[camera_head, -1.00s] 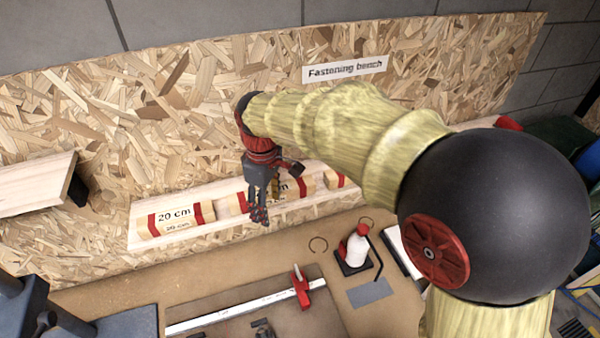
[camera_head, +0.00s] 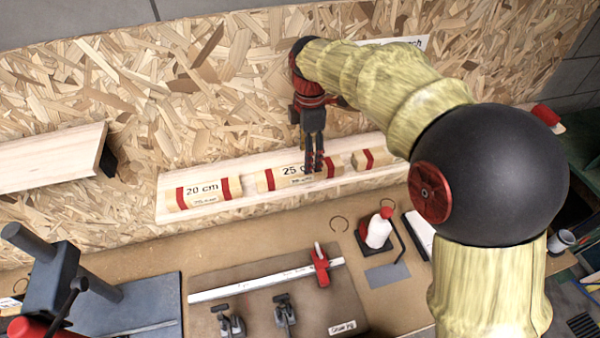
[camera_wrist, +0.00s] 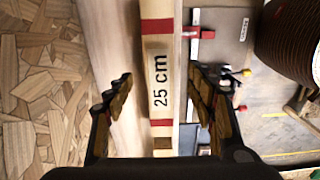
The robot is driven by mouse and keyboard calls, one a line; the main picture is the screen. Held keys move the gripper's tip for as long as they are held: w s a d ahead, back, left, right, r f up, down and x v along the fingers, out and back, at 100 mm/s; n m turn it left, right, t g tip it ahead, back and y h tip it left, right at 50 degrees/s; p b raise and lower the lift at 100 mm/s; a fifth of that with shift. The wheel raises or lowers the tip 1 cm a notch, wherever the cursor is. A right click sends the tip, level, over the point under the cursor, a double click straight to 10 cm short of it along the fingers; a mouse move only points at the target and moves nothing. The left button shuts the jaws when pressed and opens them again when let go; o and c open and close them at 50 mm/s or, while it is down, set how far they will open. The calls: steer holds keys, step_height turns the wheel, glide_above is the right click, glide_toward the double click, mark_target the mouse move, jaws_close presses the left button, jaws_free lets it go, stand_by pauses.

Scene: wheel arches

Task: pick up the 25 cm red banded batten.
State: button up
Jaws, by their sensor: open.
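The 25 cm batten (camera_head: 282,176) is a pale wooden bar with red bands and a "25 cm" label. It lies on a narrow wooden shelf (camera_head: 240,206) on the chipboard wall. In the wrist view the batten (camera_wrist: 159,85) runs upright through the middle, between the two fingers. My gripper (camera_head: 315,165) points down at the batten's right part in the head view and hides part of its label. In the wrist view my gripper (camera_wrist: 160,92) is open, one finger on each side of the batten, with space on both sides. I cannot tell the remaining height.
A 20 cm batten (camera_head: 203,191) lies left on the same shelf; another red-banded piece (camera_head: 370,158) lies right. Below are a red-capped white bottle (camera_head: 378,230), a white rule with a red slider (camera_head: 265,280) and toggle clamps (camera_head: 284,309). A higher shelf (camera_head: 50,158) is left.

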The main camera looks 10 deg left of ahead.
mark_target(300, 173)
steer(key=shift+f+p, duration=0.4)
steer(key=shift+f, duration=2.3)
steer(key=c, duration=0.3)
steer(key=c, duration=1.1)
steer(key=shift+c, duration=0.2)
